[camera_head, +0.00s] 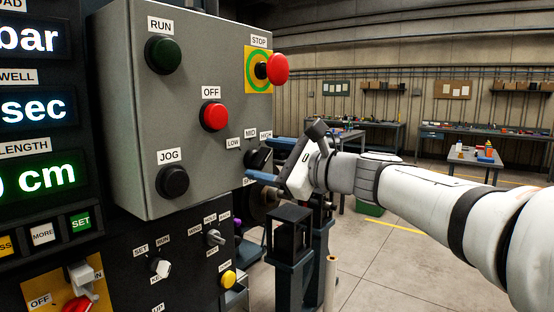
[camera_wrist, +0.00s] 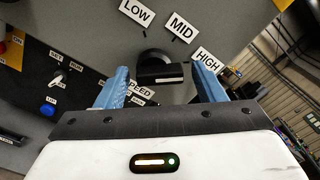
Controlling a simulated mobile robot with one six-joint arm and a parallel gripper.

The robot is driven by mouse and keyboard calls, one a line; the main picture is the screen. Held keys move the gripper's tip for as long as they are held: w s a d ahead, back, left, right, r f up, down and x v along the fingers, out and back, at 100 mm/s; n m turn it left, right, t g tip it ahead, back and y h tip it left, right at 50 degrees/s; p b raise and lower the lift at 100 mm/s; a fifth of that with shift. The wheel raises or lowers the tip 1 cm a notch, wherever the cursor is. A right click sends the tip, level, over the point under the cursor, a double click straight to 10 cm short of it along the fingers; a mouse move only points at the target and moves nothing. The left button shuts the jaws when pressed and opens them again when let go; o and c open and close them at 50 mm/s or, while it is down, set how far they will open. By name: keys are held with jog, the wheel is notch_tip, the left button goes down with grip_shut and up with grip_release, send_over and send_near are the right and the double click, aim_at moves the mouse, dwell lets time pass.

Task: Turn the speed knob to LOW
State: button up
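The black speed knob (camera_head: 255,159) is on the lower right of the grey control box, under the LOW, MID and HIGH labels. In the wrist view the knob (camera_wrist: 158,66) shows a raised bar across its face. I cannot tell for certain which label it points to. The LOW label (camera_wrist: 137,12), MID label (camera_wrist: 181,27) and HIGH label (camera_wrist: 206,61) arc around it. My gripper (camera_head: 260,158) is at the knob, its blue fingers apart on either side. In the wrist view my gripper (camera_wrist: 161,72) shows gaps between both fingers and the knob.
The same box carries a red OFF button (camera_head: 214,116), a black JOG button (camera_head: 173,181), a green RUN button (camera_head: 163,55) and a protruding red STOP button (camera_head: 277,69). Below are small switches and a yellow button (camera_head: 228,279).

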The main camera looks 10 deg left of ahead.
jog(key=c, duration=0.8)
jog(key=shift+c, duration=0.2)
jog(key=shift+b, duration=0.45)
jog(key=n+b, duration=0.1)
jog(key=b, duration=0.1)
jog(key=n+b, duration=0.2)
jog(key=shift+s+f, duration=0.15)
jog(key=shift+f, duration=0.05)
jog(key=n+b, duration=0.4)
jog(key=b, duration=0.2)
jog(key=shift+s+r, duration=0.1)
jog(key=n+b, duration=0.6)
jog(key=shift+s+a+n, duration=0.1)
jog(key=shift+s+n, duration=0.05)
jog(key=shift+n, duration=0.25)
jog(key=n+b, duration=0.3)
jog(key=shift+s+a+r+n+b, duration=0.1)
jog(key=shift+n+b, duration=0.35)
jog(key=shift+n, duration=0.35)
jog(key=shift+r+n+b, duration=0.1)
jog(key=shift+n+b, duration=0.3)
jog(key=shift+n, duration=0.4)
